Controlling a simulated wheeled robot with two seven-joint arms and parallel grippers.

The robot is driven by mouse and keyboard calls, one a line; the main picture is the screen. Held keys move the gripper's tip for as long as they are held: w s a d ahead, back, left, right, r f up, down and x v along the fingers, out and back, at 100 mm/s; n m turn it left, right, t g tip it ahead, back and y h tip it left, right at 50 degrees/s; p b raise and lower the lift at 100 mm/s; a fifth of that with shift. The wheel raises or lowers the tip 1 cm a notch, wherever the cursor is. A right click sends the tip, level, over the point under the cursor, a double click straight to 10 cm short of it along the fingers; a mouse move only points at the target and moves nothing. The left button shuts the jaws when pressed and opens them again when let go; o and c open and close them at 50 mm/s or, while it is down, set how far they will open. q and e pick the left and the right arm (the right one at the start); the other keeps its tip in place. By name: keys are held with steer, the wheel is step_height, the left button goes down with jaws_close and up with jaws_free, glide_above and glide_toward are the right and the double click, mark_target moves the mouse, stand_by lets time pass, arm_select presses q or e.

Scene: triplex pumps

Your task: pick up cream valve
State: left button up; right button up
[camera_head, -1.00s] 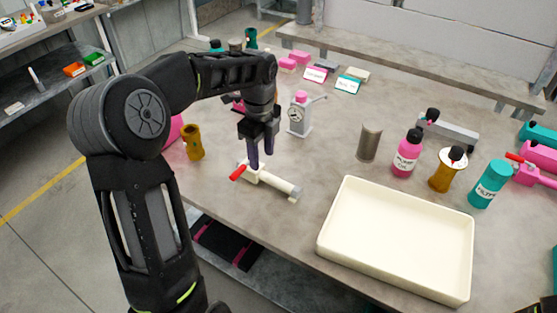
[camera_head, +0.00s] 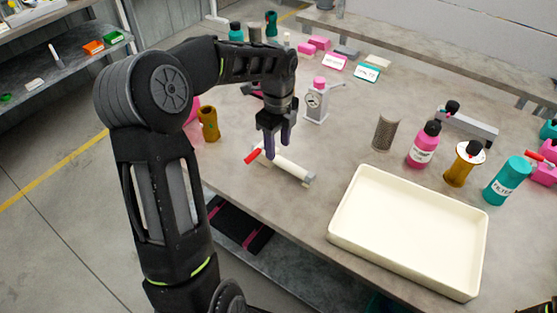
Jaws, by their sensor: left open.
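The cream valve (camera_head: 289,166) lies on the grey table with its red handle (camera_head: 253,155) at its left end. My left gripper (camera_head: 278,147) points down at the valve's left part, close to the red handle. Its dark purple fingers are open. One finger hides a little of the valve body. I cannot tell whether the fingers touch the valve. My right gripper is not clearly in view.
A cream tray (camera_head: 345,208) stands at the front right of the valve. A white gauge unit (camera_head: 317,104) stands behind the gripper, and a brown cylinder (camera_head: 209,124) stands to its left. A grey cylinder (camera_head: 385,133), a pink bottle (camera_head: 424,144) and a teal filter (camera_head: 507,181) stand to the right.

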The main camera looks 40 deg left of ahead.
mark_target(279, 157)
arm_select(q)
steer(key=f, duration=0.5)
steer(key=shift+s+d+f+p, duration=0.1)
steer(key=shift+d+p, duration=0.1)
steer(key=shift+p, duration=0.1)
steer(key=shift+c, duration=0.2)
jaws_close()
stand_by(0.4)
